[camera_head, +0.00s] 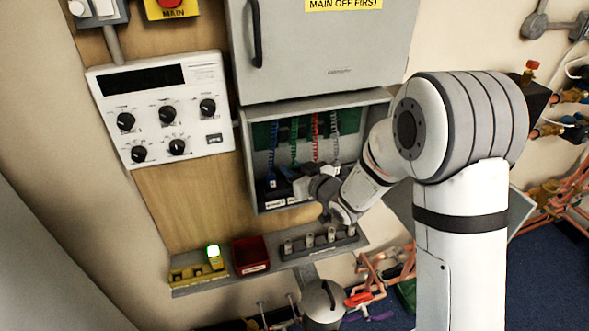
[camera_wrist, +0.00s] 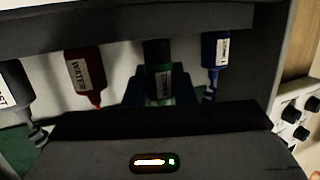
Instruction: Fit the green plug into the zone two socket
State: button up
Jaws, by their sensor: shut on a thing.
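The green plug (camera_wrist: 158,53) shows dark in the wrist view, upright, with a white label on its body. My gripper (camera_wrist: 158,90) is shut on it, with a finger on each side. In the head view my gripper (camera_head: 300,187) reaches into the open grey box, below the coiled green cord (camera_head: 294,150). The green plug itself is hidden or too small to tell there. The zone two socket cannot be made out. Two white labels sit on the box's lower front edge, too small to read.
The grey box (camera_head: 250,165) has close side walls. A shelf below carries a red bin (camera_head: 250,254) and a lit yellow device (camera_head: 215,259).

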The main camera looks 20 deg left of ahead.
jog(key=shift+f+b, duration=1)
jog(key=o, duration=1)
jog(key=shift+o, duration=0.2)
jog(key=b+v, duration=0.1)
jog(key=v, duration=0.6)
jog(key=shift+s+d+b, duration=0.15)
jog(key=shift+d+b, duration=0.15)
jog(key=shift+b, duration=0.05)
jog(key=shift+r, duration=0.15)
